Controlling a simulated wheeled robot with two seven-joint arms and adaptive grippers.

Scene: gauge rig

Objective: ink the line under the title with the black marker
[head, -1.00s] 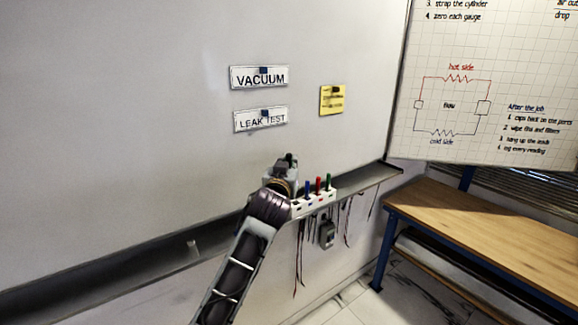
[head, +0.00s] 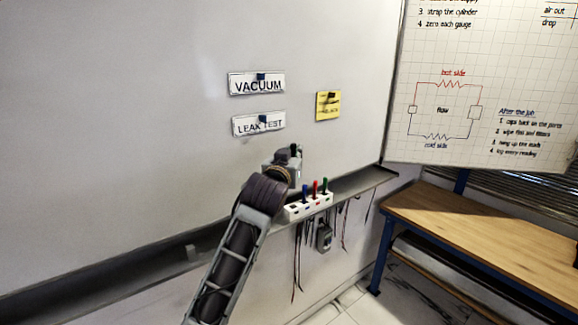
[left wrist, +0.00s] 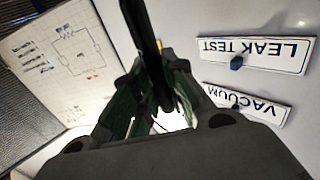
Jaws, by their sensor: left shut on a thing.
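The whiteboard (head: 130,120) carries two printed title strips, VACUUM (head: 257,84) and LEAK TEST (head: 259,124), each with a blue magnet. Both show upside down in the left wrist view, VACUUM (left wrist: 246,103) and LEAK TEST (left wrist: 270,52). My left gripper (head: 292,160) is just below the LEAK TEST strip, above the tray. It is shut on the black marker (head: 295,150). In the left wrist view the marker (left wrist: 143,35) is a dark shaft between the fingers. I cannot make out a clear line under either strip. My right gripper is out of view.
A white holder (head: 308,206) with blue, red and green markers sits at the tray (head: 355,185). A yellow note (head: 328,106) is on the board. A gridded chart (head: 470,100) and a wooden bench (head: 480,225) stand at right. Cables hang below the tray.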

